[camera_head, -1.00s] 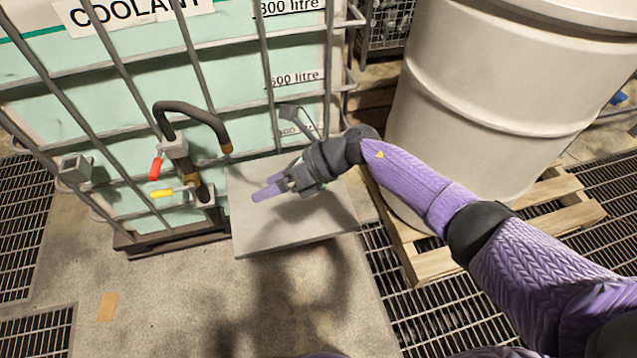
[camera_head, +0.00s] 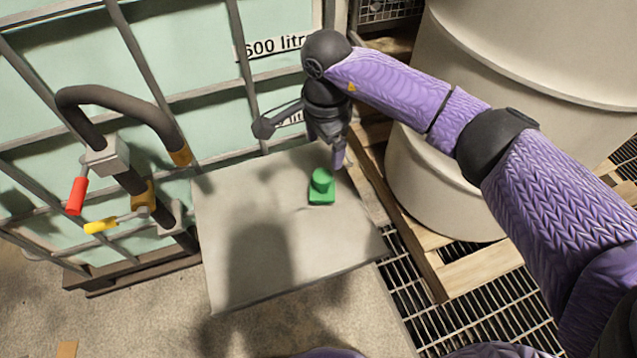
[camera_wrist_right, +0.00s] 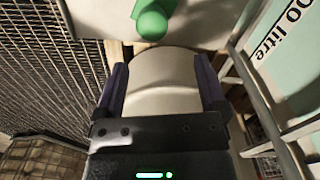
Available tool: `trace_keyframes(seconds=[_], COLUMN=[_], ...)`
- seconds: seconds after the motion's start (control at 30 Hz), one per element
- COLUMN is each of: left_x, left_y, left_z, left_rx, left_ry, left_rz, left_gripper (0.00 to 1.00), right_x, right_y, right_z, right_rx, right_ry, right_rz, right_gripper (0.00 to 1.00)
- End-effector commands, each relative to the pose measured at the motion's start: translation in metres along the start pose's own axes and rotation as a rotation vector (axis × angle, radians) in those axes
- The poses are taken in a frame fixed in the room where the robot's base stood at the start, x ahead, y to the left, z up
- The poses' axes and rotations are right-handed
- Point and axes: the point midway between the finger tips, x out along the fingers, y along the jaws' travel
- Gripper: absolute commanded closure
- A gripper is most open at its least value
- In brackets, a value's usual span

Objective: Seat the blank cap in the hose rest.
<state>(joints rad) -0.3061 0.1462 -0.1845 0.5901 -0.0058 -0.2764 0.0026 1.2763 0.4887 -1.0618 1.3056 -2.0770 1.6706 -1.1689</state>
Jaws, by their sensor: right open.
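A green blank cap (camera_head: 321,187), a round knob on a squarish base, stands upright on the grey shelf plate (camera_head: 235,270). My right gripper (camera_head: 337,158) is just behind and above it, fingers pointing down, open and empty. In the right wrist view the gripper (camera_wrist_right: 162,82) shows two purple fingers spread apart, and the cap (camera_wrist_right: 152,22) lies beyond their tips at the top edge, not between them. I cannot make out the hose rest for certain in the current views. My left gripper is not in view.
A caged coolant tank (camera_head: 210,120) stands behind the plate, with a dark hose (camera_head: 125,97), a red handle (camera_head: 76,196) and a yellow handle (camera_head: 100,226) at left. A large cream drum (camera_head: 520,70) on a pallet (camera_head: 470,268) stands at right. Most of the plate is clear.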

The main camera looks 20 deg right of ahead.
Motion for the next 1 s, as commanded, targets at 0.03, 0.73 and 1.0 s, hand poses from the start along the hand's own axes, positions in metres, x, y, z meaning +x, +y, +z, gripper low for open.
trace_keyframes(seconds=[0.03, 0.73, 1.0], left_x=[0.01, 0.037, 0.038], left_y=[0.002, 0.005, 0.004], left_z=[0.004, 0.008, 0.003], left_rx=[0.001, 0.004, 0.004], left_ry=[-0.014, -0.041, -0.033], left_rz=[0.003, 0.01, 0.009], left_gripper=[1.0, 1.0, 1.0], right_x=[0.018, 0.072, 0.072], right_y=[0.001, 0.008, 0.008], right_z=[0.001, 0.005, 0.005], right_rx=[0.0, 0.002, 0.002], right_ry=[-0.004, -0.003, -0.003], right_rz=[0.006, 0.0, 0.0], right_gripper=[0.09, 0.42, 1.0])
